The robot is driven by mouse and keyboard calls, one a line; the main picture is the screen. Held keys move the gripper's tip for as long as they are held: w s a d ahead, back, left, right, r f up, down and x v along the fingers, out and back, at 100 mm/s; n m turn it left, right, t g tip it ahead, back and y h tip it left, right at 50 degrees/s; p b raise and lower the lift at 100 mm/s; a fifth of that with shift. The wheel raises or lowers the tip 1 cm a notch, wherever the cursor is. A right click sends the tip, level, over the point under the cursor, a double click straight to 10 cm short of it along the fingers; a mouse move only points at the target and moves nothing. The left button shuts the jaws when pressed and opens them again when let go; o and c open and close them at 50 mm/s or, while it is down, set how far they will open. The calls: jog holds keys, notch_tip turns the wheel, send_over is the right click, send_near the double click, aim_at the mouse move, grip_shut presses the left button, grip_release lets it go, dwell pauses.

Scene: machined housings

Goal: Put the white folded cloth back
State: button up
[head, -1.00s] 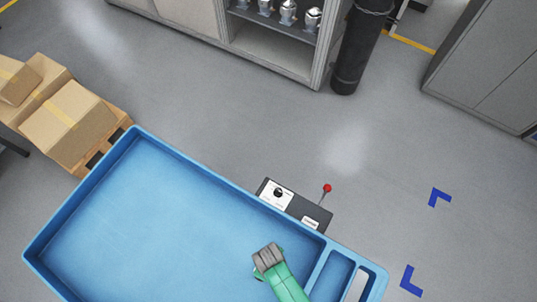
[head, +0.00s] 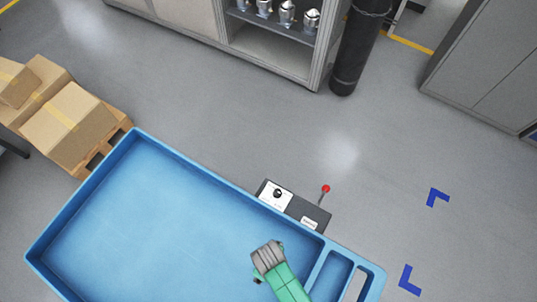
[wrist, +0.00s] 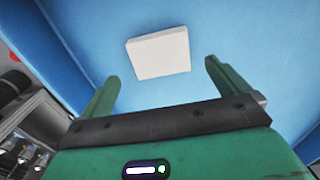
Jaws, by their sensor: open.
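The white folded cloth (wrist: 158,53) shows in the wrist view as a flat pale square on the blue surface of the tray. My gripper (wrist: 161,72) is open, with one green finger on each side of the picture and the cloth beyond and between the fingertips. Nothing is between the fingers, and the cloth looks apart from them. In the head view my green arm reaches over the right part of the blue tray (head: 150,215). The cloth does not show there, and my fingers are hidden.
A control box (head: 295,206) with a knob and a red-tipped lever stands against the tray's far edge. Small compartments (head: 333,272) are at the tray's right end. Cardboard boxes (head: 68,125) on a pallet stand at left. The tray's left part is bare.

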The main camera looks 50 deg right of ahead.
notch_tip(320, 180, up, 6)
jog(key=shift+f, duration=0.15)
dwell(0.3)
jog(key=w+r+t+h, duration=0.1)
jog(key=w+r+t, duration=0.7)
jog(key=w+r, duration=1.3)
jog(key=w+a+r+m+t, duration=0.1)
jog(key=w+r+t, duration=0.2)
jog(key=r, duration=0.7)
jog(key=w+a+r+t, duration=0.15)
jog(key=w+r, duration=0.25)
jog(key=r, duration=0.6)
notch_tip(320, 180, up, 19)
jog(key=s+a+t, duration=0.1)
jog(key=a+t, duration=0.1)
jog(key=t, duration=0.4)
jog(key=s+a+r+t, duration=0.1)
jog(key=s+r+t, duration=0.2)
jog(key=r, duration=0.6)
jog(key=s+a+r+m+t+y, duration=0.1)
jog(key=s+a+r+t, duration=0.1)
jog(key=s+r, duration=0.5)
notch_tip(320, 180, up, 2)
jog(key=shift+s+a+r+t, duration=0.2)
jog(key=shift+r+t, duration=0.05)
jog(key=shift+t, duration=0.5)
